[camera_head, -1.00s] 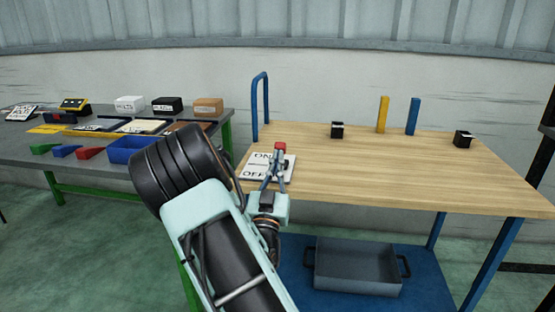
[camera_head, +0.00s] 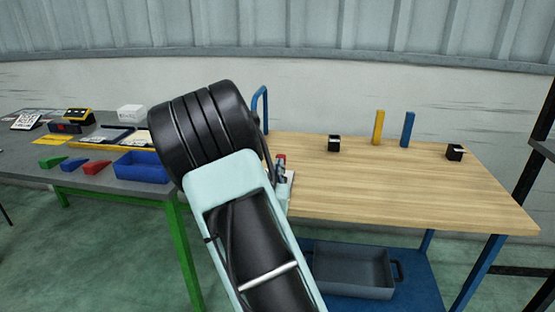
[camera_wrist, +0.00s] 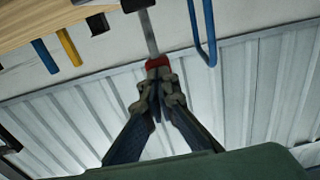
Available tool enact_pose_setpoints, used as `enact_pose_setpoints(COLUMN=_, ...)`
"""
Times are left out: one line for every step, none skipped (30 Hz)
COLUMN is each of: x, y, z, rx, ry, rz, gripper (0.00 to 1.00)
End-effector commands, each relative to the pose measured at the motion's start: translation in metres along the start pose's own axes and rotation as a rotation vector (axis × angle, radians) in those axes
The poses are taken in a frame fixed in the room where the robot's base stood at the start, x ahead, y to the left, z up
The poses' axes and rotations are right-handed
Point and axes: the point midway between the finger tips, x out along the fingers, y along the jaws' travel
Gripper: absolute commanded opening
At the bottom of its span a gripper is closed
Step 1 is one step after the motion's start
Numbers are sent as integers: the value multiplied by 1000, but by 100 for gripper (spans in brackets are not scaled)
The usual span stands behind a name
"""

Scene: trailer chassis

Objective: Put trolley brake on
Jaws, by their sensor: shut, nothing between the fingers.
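The brake lever shows in the wrist view as a grey shaft (camera_wrist: 150,35) with a red knob (camera_wrist: 157,62), rising from a dark base at the top edge. My gripper (camera_wrist: 156,84) is shut and empty, its fingertips right at the knob; I cannot tell whether they touch. In the head view, the red knob (camera_head: 281,159) shows just right of my arm, with a small part of my gripper (camera_head: 283,173) by it. My arm hides most of the white ON/OFF plate (camera_head: 290,178), so the lever's setting cannot be read. The trolley (camera_head: 400,185) has a wooden top.
The trolley's blue handle (camera_head: 262,92) stands behind my arm. Yellow (camera_head: 379,127) and blue (camera_head: 407,129) posts and two black blocks (camera_head: 334,143) stand on the top. A grey tray (camera_head: 350,270) lies on the lower shelf. A grey workbench (camera_head: 100,172) with parts is at left.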

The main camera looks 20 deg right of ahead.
Motion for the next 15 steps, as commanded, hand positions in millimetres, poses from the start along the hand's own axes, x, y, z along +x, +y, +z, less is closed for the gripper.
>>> enact_pose_setpoints(x=5, y=1, z=-15, rx=3, ry=-37, rz=2, gripper=0)
enact_pose_setpoints(x=8, y=1, z=-16, rx=4, ry=-63, rz=2, gripper=0)
enact_pose_setpoints(x=10, y=1, z=-17, rx=3, ry=-99, rz=2, gripper=0)
enact_pose_setpoints(x=13, y=1, z=-18, rx=2, ry=-125, rz=1, gripper=0)
enact_pose_setpoints(x=15, y=1, z=-19, rx=2, ry=-150, rz=1, gripper=0)
enact_pose_setpoints(x=18, y=1, z=-20, rx=3, ry=-184, rz=1, gripper=0)
enact_pose_setpoints(x=20, y=1, z=-20, rx=3, ry=-210, rz=1, gripper=0)
enact_pose_setpoints(x=23, y=0, z=-20, rx=2, ry=-235, rz=1, gripper=0)
enact_pose_setpoints(x=26, y=1, z=-21, rx=2, ry=-267, rz=1, gripper=0)
enact_pose_setpoints(x=28, y=1, z=-20, rx=2, ry=-291, rz=2, gripper=0)
enact_pose_setpoints(x=30, y=1, z=-20, rx=2, ry=-313, rz=1, gripper=0)
enact_pose_setpoints(x=33, y=0, z=-20, rx=2, ry=-342, rz=1, gripper=0)
enact_pose_setpoints(x=34, y=1, z=-20, rx=1, ry=-363, rz=1, gripper=0)
enact_pose_setpoints(x=37, y=1, z=-19, rx=2, ry=-383, rz=1, gripper=0)
enact_pose_setpoints(x=39, y=1, z=-18, rx=2, ry=-411, rz=1, gripper=0)
